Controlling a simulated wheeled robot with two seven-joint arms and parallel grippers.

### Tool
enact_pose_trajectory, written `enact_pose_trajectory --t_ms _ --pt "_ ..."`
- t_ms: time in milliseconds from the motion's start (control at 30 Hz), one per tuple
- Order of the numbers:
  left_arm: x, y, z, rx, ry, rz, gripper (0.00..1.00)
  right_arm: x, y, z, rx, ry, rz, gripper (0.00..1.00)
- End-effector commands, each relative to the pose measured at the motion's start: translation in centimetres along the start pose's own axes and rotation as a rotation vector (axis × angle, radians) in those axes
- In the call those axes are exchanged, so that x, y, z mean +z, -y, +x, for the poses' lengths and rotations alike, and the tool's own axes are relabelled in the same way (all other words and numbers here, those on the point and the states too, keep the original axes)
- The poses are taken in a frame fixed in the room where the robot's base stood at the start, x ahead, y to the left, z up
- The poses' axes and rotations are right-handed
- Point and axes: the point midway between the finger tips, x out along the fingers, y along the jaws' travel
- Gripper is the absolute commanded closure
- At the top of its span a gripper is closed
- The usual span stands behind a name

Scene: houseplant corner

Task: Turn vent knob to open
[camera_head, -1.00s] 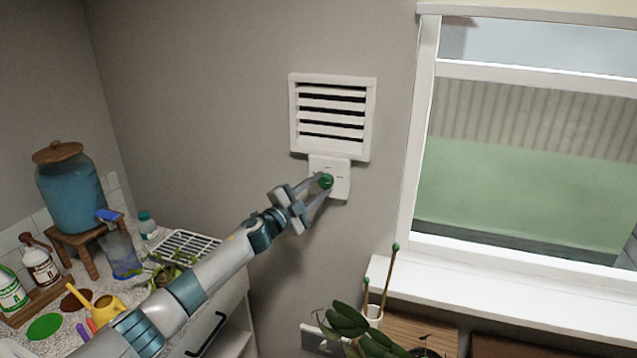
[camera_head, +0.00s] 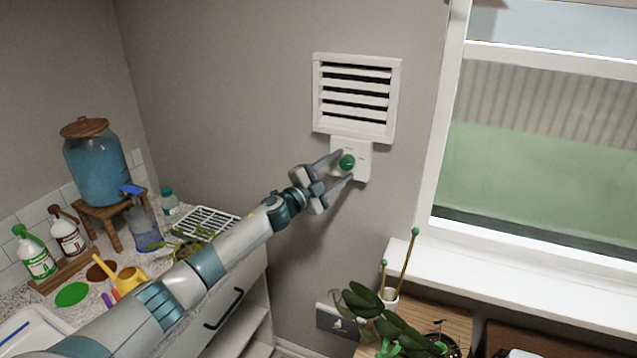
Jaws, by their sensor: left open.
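The vent knob (camera_head: 347,162) is a small round green knob on a white plate (camera_head: 364,160) on the wall. The white louvred vent (camera_head: 357,98) sits just above the plate, with dark gaps between its slats. My left gripper (camera_head: 346,167) is open, its two fingers apart and reaching to the plate, one above and one below the knob. I cannot tell whether the fingers touch the knob. My right gripper is not in view.
A counter at left holds a blue water dispenser (camera_head: 97,168), spray bottles (camera_head: 147,222), a yellow watering can (camera_head: 127,281) and a wire rack (camera_head: 208,224). A window (camera_head: 540,150) is at right. A leafy plant (camera_head: 375,312) stands below, with free wall around the vent.

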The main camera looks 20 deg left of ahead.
Motion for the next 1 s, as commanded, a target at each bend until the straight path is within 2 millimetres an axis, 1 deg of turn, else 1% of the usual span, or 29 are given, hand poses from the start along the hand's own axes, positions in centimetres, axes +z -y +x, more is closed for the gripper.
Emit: enact_pose_trajectory --t_ms 167,367,667,900,1000 --pt "0.2 -0.1 -1.2 0.0 0.001 0.002 0.5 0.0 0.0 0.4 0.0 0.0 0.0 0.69" --pt "0.2 -0.3 -3.7 0.002 0.001 0.002 0.5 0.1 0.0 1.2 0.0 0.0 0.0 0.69" --pt "0.2 -0.4 -9.0 0.003 0.0 0.002 0.5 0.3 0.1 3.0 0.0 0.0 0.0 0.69" --pt "0.3 -0.5 -13.7 0.003 0.001 0.001 0.5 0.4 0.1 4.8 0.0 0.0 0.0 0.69" --pt "0.2 -0.4 -15.2 0.003 0.001 0.001 0.5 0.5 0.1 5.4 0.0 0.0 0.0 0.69"
